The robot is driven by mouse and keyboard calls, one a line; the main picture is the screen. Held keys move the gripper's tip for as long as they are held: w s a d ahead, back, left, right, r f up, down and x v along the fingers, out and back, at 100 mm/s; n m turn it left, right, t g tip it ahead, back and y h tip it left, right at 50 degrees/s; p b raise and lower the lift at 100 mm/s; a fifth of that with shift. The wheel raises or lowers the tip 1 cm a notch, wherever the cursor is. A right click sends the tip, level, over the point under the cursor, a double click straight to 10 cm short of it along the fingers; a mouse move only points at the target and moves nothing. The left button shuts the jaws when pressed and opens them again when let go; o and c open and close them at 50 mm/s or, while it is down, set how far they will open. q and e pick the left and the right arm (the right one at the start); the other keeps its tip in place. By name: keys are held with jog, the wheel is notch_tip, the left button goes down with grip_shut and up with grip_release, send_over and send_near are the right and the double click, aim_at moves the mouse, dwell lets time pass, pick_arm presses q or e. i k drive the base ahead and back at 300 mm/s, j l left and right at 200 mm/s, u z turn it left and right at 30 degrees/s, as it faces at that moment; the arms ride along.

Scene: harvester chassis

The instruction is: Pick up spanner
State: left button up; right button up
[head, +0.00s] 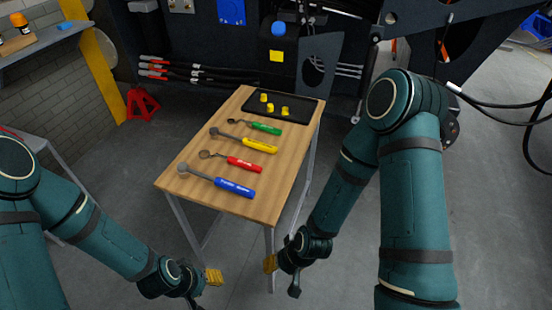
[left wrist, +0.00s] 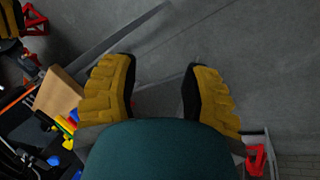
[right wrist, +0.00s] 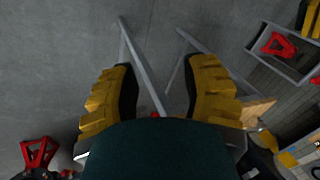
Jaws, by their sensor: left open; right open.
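Several spanners lie side by side on a wooden-topped table (head: 272,207) in the head view: one with a blue handle (head: 234,187) nearest, then red (head: 245,164), yellow (head: 260,146) and green (head: 266,128). Their grey heads point left. My left gripper (head: 213,277) is low in front of the table's near edge, open and empty; its yellow fingers stand apart in the left wrist view (left wrist: 158,88). My right gripper (head: 270,263) is just right of it, also in front of the table, open and empty in the right wrist view (right wrist: 160,90).
A black tray (head: 303,104) with yellow pieces sits at the table's far end. The dark chassis (head: 215,45) with hoses stands behind it. A red jack stand (head: 141,104) is on the floor at left. Bare table shows right of the handles.

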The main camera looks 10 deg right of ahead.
aim_at(236, 161)
jog(key=i+j+z, duration=0.1)
jog(key=z, duration=0.3)
jog(key=i+j+z, duration=0.1)
jog(key=j+z, duration=0.4)
jog(key=z, duration=0.25)
jog(key=i+j+z, duration=0.4)
jog(key=i+j, duration=0.05)
jog(key=i, duration=0.05)
